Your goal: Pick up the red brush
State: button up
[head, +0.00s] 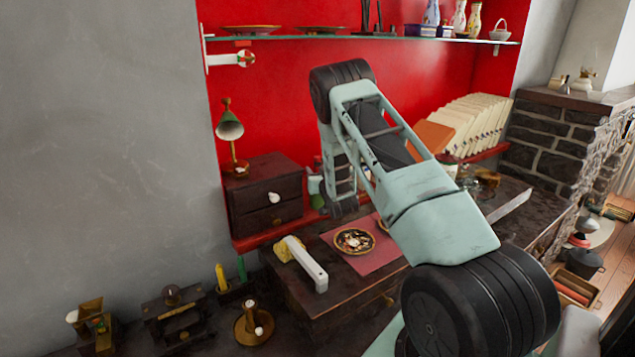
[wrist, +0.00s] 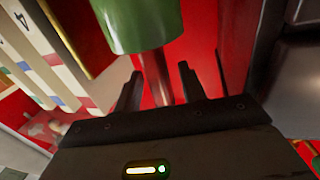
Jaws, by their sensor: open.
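In the wrist view my gripper (wrist: 160,82) is open, with one finger on each side of a reddish stem (wrist: 155,72). The stem runs down from a green cylinder (wrist: 137,22); I cannot tell whether they belong to the red brush or whether the fingers touch the stem. In the head view a small green object (head: 314,184) stands beside my lowered wrist, right of the drawer box. My fingertips are not clear there. The only plain brush shape is a white-handled one (head: 308,265) with yellowish bristles, lying on the dark cabinet.
A dark drawer box (head: 265,196) carries a green lamp (head: 231,130). A plate (head: 354,240) lies on a red mat (head: 372,262). A row of pale upright boards (head: 480,122) stands behind at right. A glass shelf (head: 400,39) with vases runs above my arm.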

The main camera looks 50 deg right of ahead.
grip_shut()
